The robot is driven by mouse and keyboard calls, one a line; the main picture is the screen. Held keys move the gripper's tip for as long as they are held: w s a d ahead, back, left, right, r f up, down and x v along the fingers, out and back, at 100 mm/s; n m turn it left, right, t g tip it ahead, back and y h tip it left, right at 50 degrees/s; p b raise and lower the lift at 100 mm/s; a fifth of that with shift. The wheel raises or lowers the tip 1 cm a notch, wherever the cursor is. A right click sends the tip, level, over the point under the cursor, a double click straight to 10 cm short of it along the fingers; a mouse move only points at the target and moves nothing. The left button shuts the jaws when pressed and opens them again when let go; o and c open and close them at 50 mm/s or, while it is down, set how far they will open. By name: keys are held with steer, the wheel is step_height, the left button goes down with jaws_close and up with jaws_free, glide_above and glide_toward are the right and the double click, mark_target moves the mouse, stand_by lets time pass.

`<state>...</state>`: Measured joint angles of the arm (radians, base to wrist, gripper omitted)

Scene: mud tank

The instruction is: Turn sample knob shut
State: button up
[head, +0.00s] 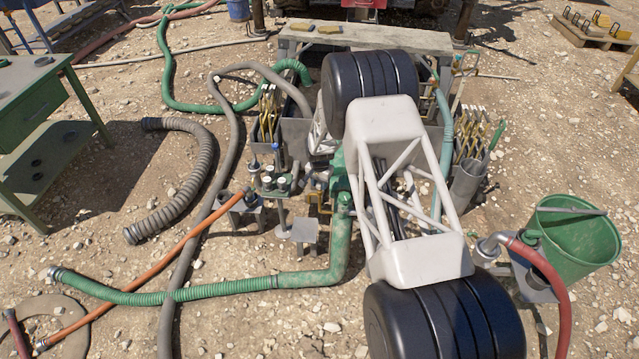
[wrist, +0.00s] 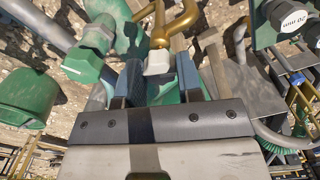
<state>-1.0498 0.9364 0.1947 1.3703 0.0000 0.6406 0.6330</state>
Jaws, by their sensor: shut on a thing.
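My gripper (wrist: 159,74) shows in the wrist view with its two blue-grey fingers on either side of a small pale piece at the end of a curved brass pipe (wrist: 160,35). This pale piece, which looks like the sample knob (wrist: 158,62), sits between the fingertips, and the fingers are shut on it. A green body shows behind and below it between the fingers. How far the knob is turned cannot be told. In the head view my arm hides most of the gripper and the knob. Some brass pipe (head: 318,204) shows beside the arm there.
In the wrist view, green fittings (wrist: 90,45) crowd the left and a round labelled part (wrist: 291,20) is at upper right. In the head view, a green hose (head: 200,291) and an orange hose (head: 150,268) run left. A green bucket (head: 570,245) stands at right.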

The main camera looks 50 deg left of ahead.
mark_target(320, 184)
steer(key=m, duration=0.3)
steer(key=shift+m, duration=0.4)
steer(key=m, duration=0.3)
steer(key=shift+m, duration=0.3)
steer(key=m, duration=0.6)
steer(key=shift+m, duration=0.3)
steer(key=o, duration=0.9)
steer(key=shift+r, duration=0.15)
steer(key=shift+r, duration=3.8)
